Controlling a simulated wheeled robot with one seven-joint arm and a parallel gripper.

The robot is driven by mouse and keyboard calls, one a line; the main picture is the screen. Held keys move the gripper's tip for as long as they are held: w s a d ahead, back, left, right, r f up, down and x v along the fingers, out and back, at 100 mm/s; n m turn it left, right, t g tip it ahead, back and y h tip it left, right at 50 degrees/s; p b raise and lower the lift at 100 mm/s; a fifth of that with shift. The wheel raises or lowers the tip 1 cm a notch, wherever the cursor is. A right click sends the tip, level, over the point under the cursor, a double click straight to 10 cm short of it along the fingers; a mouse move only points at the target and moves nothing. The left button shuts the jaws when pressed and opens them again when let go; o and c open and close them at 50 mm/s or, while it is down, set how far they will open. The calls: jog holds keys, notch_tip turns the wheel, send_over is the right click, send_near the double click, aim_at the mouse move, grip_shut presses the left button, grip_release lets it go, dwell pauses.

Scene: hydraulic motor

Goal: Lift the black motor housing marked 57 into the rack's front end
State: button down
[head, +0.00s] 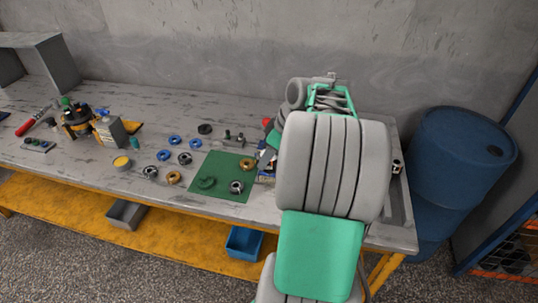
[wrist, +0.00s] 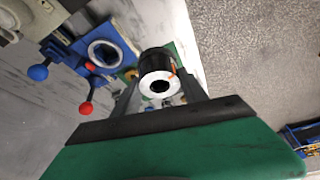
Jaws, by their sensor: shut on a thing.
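In the wrist view my gripper (wrist: 160,90) is shut on a black cylinder with a silver end face and a dark central hole, the motor housing (wrist: 147,62). An orange mark shows on its side; the number 57 cannot be read. A blue fixture (wrist: 118,39) with a pale round ring stands just left of the housing, apart from it in the picture. I cannot tell whether this is the rack.
A red knob (wrist: 86,109) and a blue knob (wrist: 38,72) stick out near the fixture. A green mat (head: 215,190) with several rings lies left of my arm on the grey bench (head: 190,100). A blue barrel (head: 455,160) stands right of the bench.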

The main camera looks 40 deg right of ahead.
jog(key=shift+r+p, duration=1.65)
jog(key=shift+r, duration=0.7)
jog(key=shift+w, duration=0.1)
